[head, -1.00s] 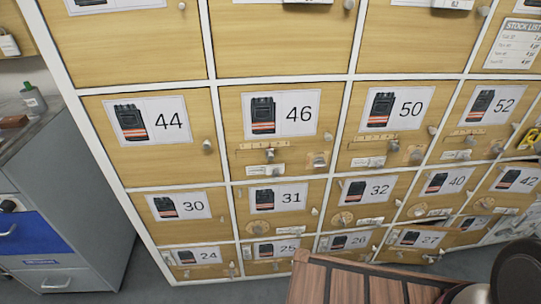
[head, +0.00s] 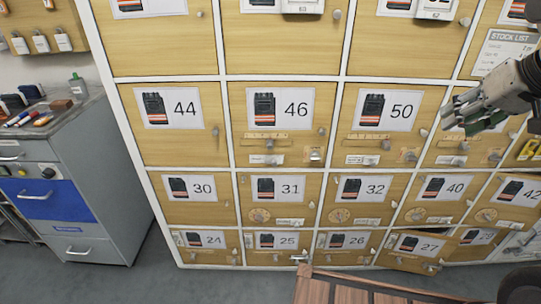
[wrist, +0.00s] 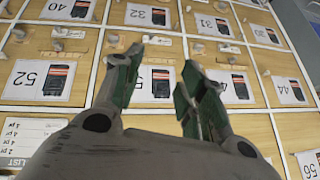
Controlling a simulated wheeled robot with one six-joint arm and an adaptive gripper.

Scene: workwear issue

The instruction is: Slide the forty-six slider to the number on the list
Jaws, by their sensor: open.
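The wooden locker door marked 46 (head: 285,122) is in the middle of the head view, closed. Below its label is the forty-six slider (head: 269,144), a small grey knob under a marked strip (head: 265,137). The strip's marks are too small to read. The stock list (head: 502,52) hangs at the upper right; its number lines are not legible. My gripper (head: 462,115) is open and empty, in front of the doors right of 50, well right of the slider. In the wrist view, my gripper (wrist: 163,62) points at the upside-down doors, with label 46 (wrist: 232,87) right of its fingers.
Similar sliders sit on doors 50 (head: 385,144) and 52. Door 27 (head: 415,247) stands ajar at the bottom. A brown slatted wooden top (head: 350,290) juts in at the lower middle. A grey cabinet (head: 85,180) stands left. Space before door 46 looks clear.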

